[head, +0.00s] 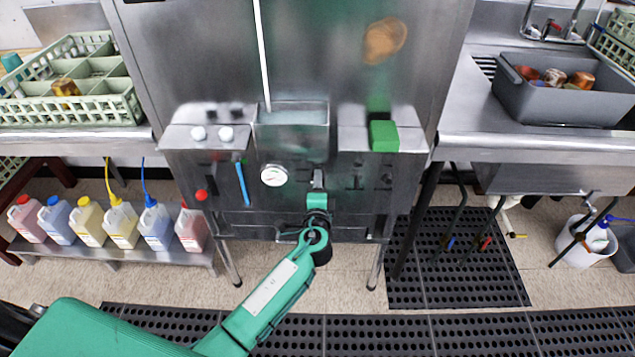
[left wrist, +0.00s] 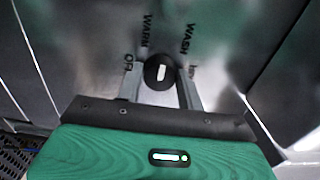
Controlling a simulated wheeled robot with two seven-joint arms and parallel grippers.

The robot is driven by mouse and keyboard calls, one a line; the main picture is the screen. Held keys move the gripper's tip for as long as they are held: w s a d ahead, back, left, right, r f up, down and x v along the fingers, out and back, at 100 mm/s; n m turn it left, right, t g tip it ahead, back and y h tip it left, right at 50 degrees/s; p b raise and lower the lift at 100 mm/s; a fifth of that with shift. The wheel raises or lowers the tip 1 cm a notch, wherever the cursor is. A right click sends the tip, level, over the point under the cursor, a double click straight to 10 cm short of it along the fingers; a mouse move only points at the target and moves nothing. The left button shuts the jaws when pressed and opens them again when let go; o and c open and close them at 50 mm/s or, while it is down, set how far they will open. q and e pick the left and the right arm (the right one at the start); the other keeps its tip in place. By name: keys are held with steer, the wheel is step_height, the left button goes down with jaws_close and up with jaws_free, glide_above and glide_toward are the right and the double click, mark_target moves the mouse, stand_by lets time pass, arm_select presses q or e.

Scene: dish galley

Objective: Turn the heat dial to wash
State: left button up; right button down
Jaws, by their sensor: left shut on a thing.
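The heat dial (left wrist: 151,72) is a round black knob with a white mark, set in the steel front panel. Around it the left wrist view shows the labels OFF, WARM and WASH, plus one at right partly hidden by a finger. The white mark stands nearly upright, between WARM and WASH. My left gripper (left wrist: 161,76) is shut on the dial, one finger on each side. In the head view my left gripper (head: 318,182) reaches the panel right of the white gauge and hides the dial. My right gripper is not in view.
The steel machine (head: 350,215) has a round gauge (head: 273,176), a blue handle (head: 242,184), a red knob (head: 201,195) and a green block (head: 384,135). Several bottles (head: 122,226) stand on a low shelf at left. A grey tub (head: 565,103) sits on the right counter.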

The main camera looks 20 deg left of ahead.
arm_select(q)
steer(key=shift+d+m+p, duration=0.1)
steer(key=shift+m+p, duration=1.05)
steer(key=shift+m, duration=1.85)
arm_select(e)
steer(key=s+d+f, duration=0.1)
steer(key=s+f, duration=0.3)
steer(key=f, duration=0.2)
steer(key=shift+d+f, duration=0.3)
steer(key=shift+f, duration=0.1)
arm_select(q)
steer(key=o, duration=1)
